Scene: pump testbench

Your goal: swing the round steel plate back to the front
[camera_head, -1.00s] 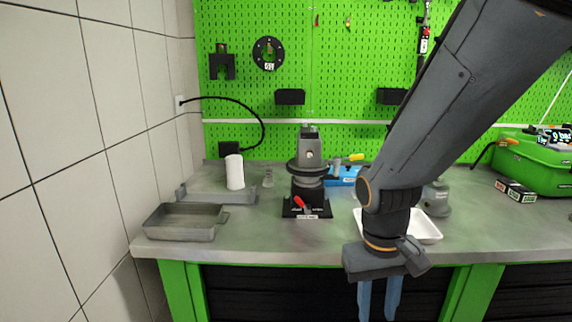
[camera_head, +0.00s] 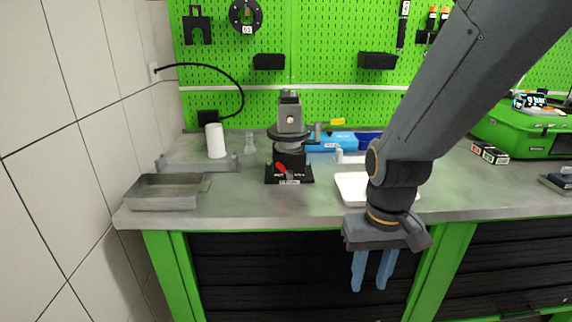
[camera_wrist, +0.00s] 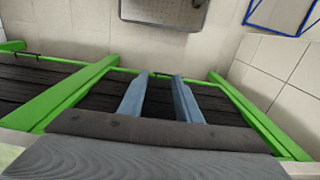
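A round dark grey plate (camera_head: 289,132) shows as a flat disc around the pump stand (camera_head: 289,168) on the bench, below the grey block (camera_head: 290,112) at its top. The stand is upright on a black base with a red lever (camera_head: 281,167). My gripper (camera_head: 368,289) hangs fingers down in front of the bench's front edge, right of the stand and well apart from it. Its two blue fingers are spread with nothing between them; they also show apart in the wrist view (camera_wrist: 160,76). The plate is not in the wrist view.
A grey metal tray (camera_head: 165,195) and a white cylinder (camera_head: 215,141) stand left of the stand. A white tray (camera_head: 350,187) lies partly behind my arm. A green case (camera_head: 522,130) is at the far right. The tiled wall (camera_head: 70,150) bounds the left.

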